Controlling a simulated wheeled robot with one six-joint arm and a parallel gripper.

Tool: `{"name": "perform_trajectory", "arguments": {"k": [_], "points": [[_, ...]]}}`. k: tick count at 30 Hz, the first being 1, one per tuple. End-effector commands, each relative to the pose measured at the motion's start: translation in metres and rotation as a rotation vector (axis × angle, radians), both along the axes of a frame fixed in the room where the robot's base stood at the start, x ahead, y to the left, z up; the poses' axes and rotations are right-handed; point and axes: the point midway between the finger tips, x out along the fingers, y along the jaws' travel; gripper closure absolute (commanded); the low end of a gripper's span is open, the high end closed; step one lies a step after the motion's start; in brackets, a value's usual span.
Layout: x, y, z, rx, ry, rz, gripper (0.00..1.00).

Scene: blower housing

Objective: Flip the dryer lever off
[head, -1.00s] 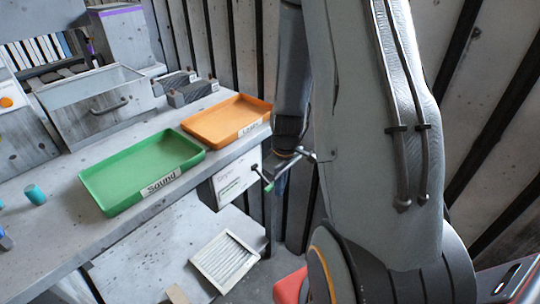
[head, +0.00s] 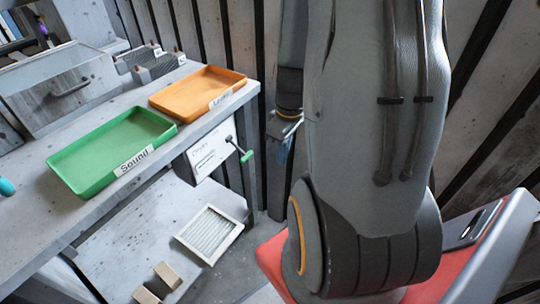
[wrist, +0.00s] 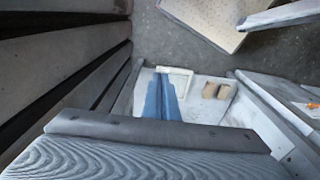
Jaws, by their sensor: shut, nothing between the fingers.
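The dryer lever (head: 238,148) is a thin dark rod with a green grip. It sticks out from the right side of a white-fronted box (head: 208,152) under the bench top and slants down to the right. My gripper (head: 284,150) hangs to the right of the lever in the head view, apart from it, partly hidden behind my arm. Its blue fingers also show in the wrist view (wrist: 162,98), closed together with nothing between them. The lever is not clearly visible in the wrist view.
A green tray (head: 73,177) and an orange tray (head: 183,113) stand on the bench (head: 30,233). A slatted white filter (head: 233,236) and two tan blocks (head: 168,275) lie on the lower shelf. A slatted wall stands close behind my arm.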

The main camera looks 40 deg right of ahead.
Motion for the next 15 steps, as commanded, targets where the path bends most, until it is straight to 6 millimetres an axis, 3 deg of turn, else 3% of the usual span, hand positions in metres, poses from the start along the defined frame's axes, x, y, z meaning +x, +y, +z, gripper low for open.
{"name": "perform_trajectory", "arguments": {"k": [6, 15], "points": [[-0.015, -0.006, 0.011, -0.001, -0.001, 0.000, 1.00], [-0.017, -0.006, 0.013, 0.000, 0.000, 0.003, 1.00]]}}
